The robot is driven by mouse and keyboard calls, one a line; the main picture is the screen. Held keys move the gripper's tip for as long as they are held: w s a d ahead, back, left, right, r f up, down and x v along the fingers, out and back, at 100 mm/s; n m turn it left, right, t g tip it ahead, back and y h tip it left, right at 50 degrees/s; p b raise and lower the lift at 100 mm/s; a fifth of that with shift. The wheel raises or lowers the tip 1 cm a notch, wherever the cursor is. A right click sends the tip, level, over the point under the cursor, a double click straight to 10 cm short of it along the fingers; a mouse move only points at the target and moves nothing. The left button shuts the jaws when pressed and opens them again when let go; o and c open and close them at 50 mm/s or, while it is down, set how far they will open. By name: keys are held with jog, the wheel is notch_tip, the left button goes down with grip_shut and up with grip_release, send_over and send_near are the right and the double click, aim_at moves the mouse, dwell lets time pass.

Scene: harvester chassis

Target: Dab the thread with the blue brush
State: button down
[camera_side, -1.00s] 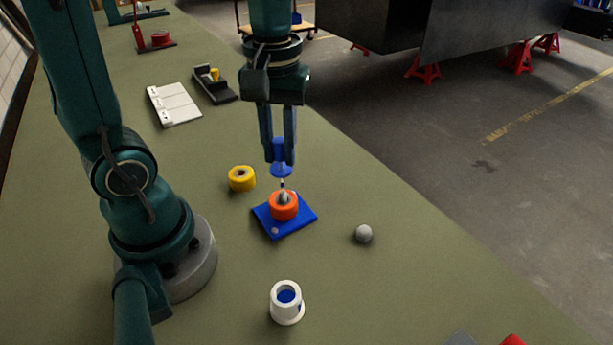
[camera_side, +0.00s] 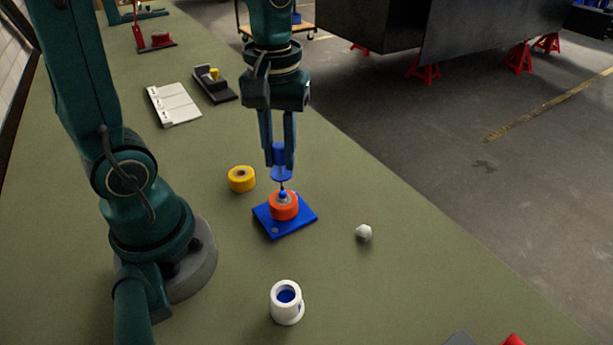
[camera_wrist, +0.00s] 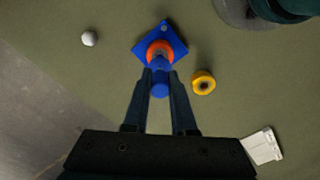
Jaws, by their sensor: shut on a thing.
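My gripper (camera_side: 280,160) is shut on the blue brush (camera_side: 281,172), which hangs upright, tip down. In the wrist view the brush (camera_wrist: 160,90) is between the fingers. Below it an orange round part (camera_side: 284,210) sits on a blue plate (camera_side: 296,225). A small threaded stud (camera_side: 283,197) stands up from the middle of the orange part, and its top looks blue. The dark brush tip is right over the stud top; I cannot tell whether they touch. In the wrist view the brush hides the stud, and the orange part (camera_wrist: 160,47) shows behind it.
A yellow ring (camera_side: 241,179) lies left of the plate. A pale ball-like piece (camera_side: 364,232) lies to the right. A white cup with blue inside (camera_side: 287,304) stands in front. A white panel (camera_side: 174,105) and a black holder (camera_side: 215,88) lie farther back.

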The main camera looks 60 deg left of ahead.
jog(key=shift+r, duration=0.1)
jog(key=shift+r, duration=1.95)
jog(key=shift+w+f, duration=0.1)
jog(key=shift+f, duration=0.05)
jog(key=shift+w+a+r+m, duration=0.15)
jog(key=shift+w+r+m, duration=0.2)
jog(key=shift+w+m, duration=0.8)
jog(key=shift+w+a+r+m, duration=0.2)
jog(key=shift+w+r+m, duration=0.2)
jog(key=shift+m, duration=1.45)
jog(key=shift+w+a+r+m, duration=0.15)
jog(key=shift+w+r+m, duration=0.15)
jog(key=shift+w+m, duration=0.85)
jog(key=shift+s+f+m, duration=0.1)
jog(key=shift+s+m, duration=0.15)
jog(key=shift+s, duration=0.05)
